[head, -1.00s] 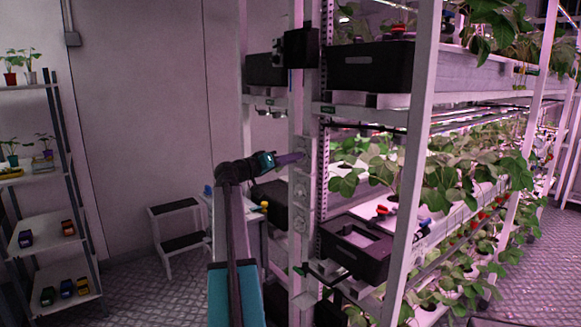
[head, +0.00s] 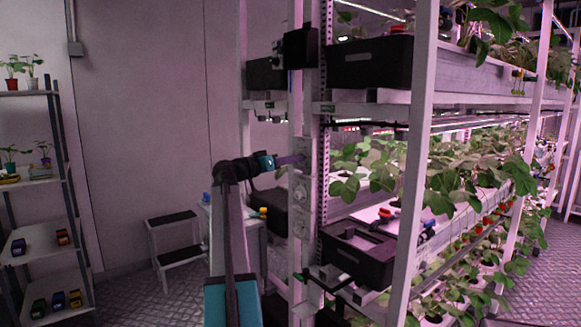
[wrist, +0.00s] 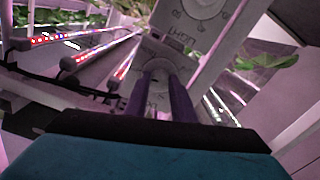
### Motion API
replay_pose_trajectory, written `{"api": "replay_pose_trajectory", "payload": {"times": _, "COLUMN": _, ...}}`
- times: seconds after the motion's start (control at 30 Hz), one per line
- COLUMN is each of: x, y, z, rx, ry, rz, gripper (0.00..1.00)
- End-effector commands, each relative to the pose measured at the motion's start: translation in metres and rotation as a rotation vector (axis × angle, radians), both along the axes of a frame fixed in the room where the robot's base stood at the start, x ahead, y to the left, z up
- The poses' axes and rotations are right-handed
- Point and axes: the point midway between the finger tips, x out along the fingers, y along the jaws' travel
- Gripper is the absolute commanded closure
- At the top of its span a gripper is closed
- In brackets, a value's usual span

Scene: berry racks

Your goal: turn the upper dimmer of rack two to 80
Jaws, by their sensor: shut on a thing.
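A white upright post on the rack carries a column of dimmer plates. The upper dimmer plate (head: 303,145) is at my gripper (head: 303,158), whose purple fingers meet it from the left. A second plate (head: 301,188) with a round dial sits below it, and another dial plate (head: 301,224) is lower still. In the wrist view my two fingers (wrist: 164,76) are shut on the dimmer knob, which they largely hide. A plate with a round dial (wrist: 196,12) shows beyond them. I cannot read the dial setting.
Black bins (head: 368,62) and a lower black crate (head: 357,252) sit on the rack beside the post. Strawberry plants (head: 450,170) fill the shelves to the right. A step stool (head: 176,240) and a small shelf (head: 45,250) stand left, with open floor between.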

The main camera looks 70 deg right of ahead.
Motion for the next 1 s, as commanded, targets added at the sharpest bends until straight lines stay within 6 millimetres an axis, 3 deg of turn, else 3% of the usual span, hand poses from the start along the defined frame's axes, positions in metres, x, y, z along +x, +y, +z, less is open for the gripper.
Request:
{"api": "replay_pose_trajectory", "payload": {"times": 0.33, "x": 0.002, "y": 0.000, "z": -0.003, "rx": 0.002, "ry": -0.008, "rz": 0.004, "gripper": 0.99}}
{"api": "replay_pose_trajectory", "payload": {"times": 0.37, "x": 0.002, "y": 0.000, "z": -0.003, "rx": 0.002, "ry": -0.008, "rz": 0.004, "gripper": 0.74}}
{"api": "replay_pose_trajectory", "payload": {"times": 0.47, "x": 0.002, "y": 0.000, "z": -0.002, "rx": 0.000, "ry": -0.007, "rz": 0.003, "gripper": 0.58}}
{"api": "replay_pose_trajectory", "payload": {"times": 1.0, "x": 0.006, "y": 0.010, "z": -0.001, "rx": -0.002, "ry": -0.006, "rz": 0.001, "gripper": 0.58}}
